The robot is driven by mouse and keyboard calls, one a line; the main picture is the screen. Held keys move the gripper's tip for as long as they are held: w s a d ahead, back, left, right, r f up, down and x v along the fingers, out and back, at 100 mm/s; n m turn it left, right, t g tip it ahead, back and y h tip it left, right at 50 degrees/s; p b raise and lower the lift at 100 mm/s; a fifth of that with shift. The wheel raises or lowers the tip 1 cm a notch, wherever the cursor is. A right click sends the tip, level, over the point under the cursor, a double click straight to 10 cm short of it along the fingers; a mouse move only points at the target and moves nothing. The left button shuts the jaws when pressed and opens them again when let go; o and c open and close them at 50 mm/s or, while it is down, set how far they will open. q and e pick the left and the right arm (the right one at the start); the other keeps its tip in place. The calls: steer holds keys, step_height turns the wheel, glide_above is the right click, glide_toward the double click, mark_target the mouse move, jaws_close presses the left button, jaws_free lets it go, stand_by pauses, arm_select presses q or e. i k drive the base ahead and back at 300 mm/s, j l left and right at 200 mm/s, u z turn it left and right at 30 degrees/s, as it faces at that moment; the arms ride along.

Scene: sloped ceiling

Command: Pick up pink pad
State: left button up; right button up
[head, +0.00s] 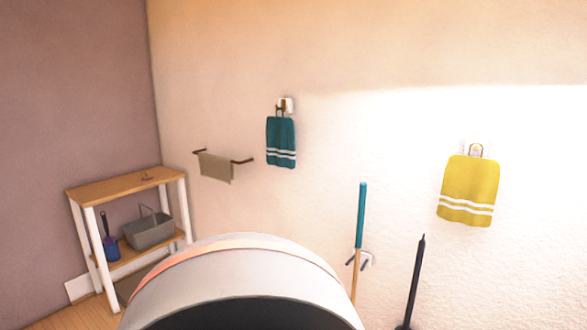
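I cannot make out a pink pad in the head view. A small reddish-brown item (147,177) lies on the top of the wooden shelf (105,190) at the left, too small to identify. Neither of my grippers is in view. A large pale rounded shape with an orange-pink band fills the bottom middle and hides what is behind it; I cannot tell what it is.
On the lower shelf stand a grey basket (150,231) and a blue container (111,248). A teal towel (281,142), a beige towel (215,167) and a yellow towel (468,191) hang on the wall. A teal-topped pole (361,215) and a black pole (416,275) stand near it.

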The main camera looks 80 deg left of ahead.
mark_target(147, 177)
steer(key=u, duration=3.55)
steer(key=i+j+z, duration=0.1)
steer(key=i, duration=3.6)
